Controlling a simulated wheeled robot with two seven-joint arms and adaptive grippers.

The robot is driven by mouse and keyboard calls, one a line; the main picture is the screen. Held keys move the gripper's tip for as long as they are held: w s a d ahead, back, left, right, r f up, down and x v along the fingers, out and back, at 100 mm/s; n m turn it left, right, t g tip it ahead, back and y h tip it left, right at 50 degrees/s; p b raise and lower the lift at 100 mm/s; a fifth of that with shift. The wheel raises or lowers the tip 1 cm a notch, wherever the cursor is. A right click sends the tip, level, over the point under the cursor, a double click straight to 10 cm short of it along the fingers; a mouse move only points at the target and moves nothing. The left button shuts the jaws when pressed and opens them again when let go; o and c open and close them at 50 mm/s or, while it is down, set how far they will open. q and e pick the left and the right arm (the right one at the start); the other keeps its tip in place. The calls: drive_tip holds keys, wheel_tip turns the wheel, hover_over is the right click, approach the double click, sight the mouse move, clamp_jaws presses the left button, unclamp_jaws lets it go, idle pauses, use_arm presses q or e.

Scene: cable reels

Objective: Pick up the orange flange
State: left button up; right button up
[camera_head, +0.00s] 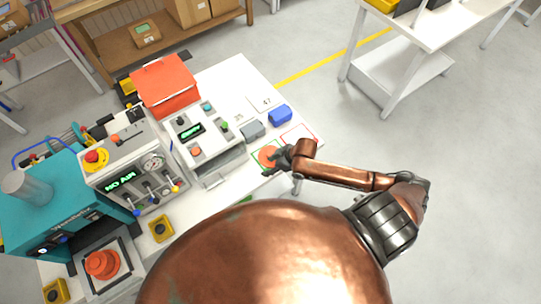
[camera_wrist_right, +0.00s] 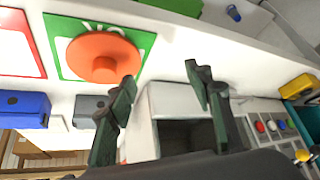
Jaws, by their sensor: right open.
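The orange flange (camera_head: 266,154) lies flat on a green-bordered card at the bench's right end. It also shows in the right wrist view (camera_wrist_right: 101,50) as a round disc with a raised hub, on the green-bordered card (camera_wrist_right: 143,41). My right gripper (camera_head: 281,161) is close to the flange and partly covers it in the head view. In the right wrist view my right gripper (camera_wrist_right: 161,78) is open and empty. The flange is left of the gap between the fingers; the left fingertip is near its edge. My left gripper is not in view.
A blue block (camera_head: 280,115) and a grey block (camera_head: 252,130) stand near the flange. A red-bordered card (camera_head: 299,134) is next to the green one. A grey machine with a green display (camera_head: 192,130) and a red case (camera_head: 165,85) fill the bench behind. Another orange part (camera_head: 102,263) is lower left.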

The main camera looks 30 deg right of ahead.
approach(270, 154)
drive_tip(key=shift+w+a+f, duration=0.15)
drive_tip(key=shift+w+f, duration=0.05)
drive_tip(key=shift+f, duration=0.35)
drive_tip(key=shift+p+x, duration=0.35)
drive_tip(key=shift+x, duration=0.55)
drive_tip(key=shift+p+x, duration=0.5)
drive_tip(key=shift+x, duration=2.3)
drive_tip(key=shift+c, duration=0.4)
drive_tip(key=c, duration=1.1)
drive_tip(key=shift+c, duration=0.3)
drive_tip(key=shift+r, duration=0.15)
